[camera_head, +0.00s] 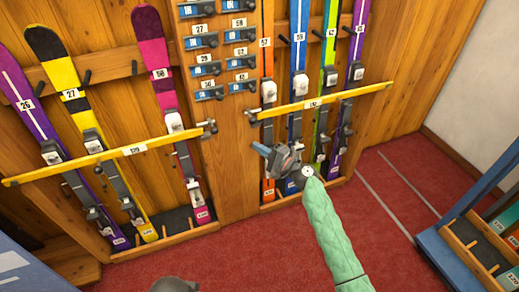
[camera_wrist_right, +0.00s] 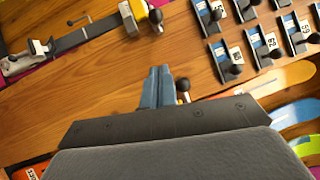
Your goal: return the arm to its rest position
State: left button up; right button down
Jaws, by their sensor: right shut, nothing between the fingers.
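My right arm (camera_head: 333,230), in a green quilted sleeve, reaches up from the bottom of the head view. My right gripper (camera_head: 260,149) is in front of the lower part of the right ski bay, just below its yellow bar (camera_head: 330,101). In the right wrist view the two blue fingers (camera_wrist_right: 157,88) are together, with nothing between them, over the wooden panel. Whether the gripper touches the rack cannot be told. My left gripper does not show clearly; only a dark grey piece shows at the bottom edge of the head view.
The wooden rack holds purple, yellow and pink skis behind the left yellow bar (camera_head: 130,149), and several more at right. Numbered blue-and-grey fittings (camera_head: 207,61) line the central post (camera_head: 232,150). A blue-framed stand (camera_head: 440,246) is at right. Red carpet (camera_head: 395,215) lies open between.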

dwell(0.4)
jog(key=s+a+f+n+g, duration=0.25)
jog(key=s+n+g, duration=0.3)
jog(key=n, duration=0.35)
jog(key=s+d+f+n+g+h, duration=0.1)
jog(key=s+d+h, duration=0.35)
jog(key=s, duration=0.45)
jog(key=s+d+f+n+g+h, duration=0.1)
jog(key=s+d+h, duration=0.35)
jog(key=s, duration=0.55)
jog(key=s+d+n+h, duration=0.1)
jog(key=s+d+h, duration=0.35)
jog(key=s, duration=0.45)
jog(key=s+f+g, duration=0.1)
jog(key=s+f, duration=0.2)
jog(key=s, duration=0.3)
jog(key=s+a+f+g, duration=0.1)
jog(key=s+f+g, duration=0.1)
jog(key=s, duration=0.5)
jog(key=shift+x, duration=0.9)
jog(key=shift+s, duration=0.15)
jog(key=shift+d, duration=0.1)
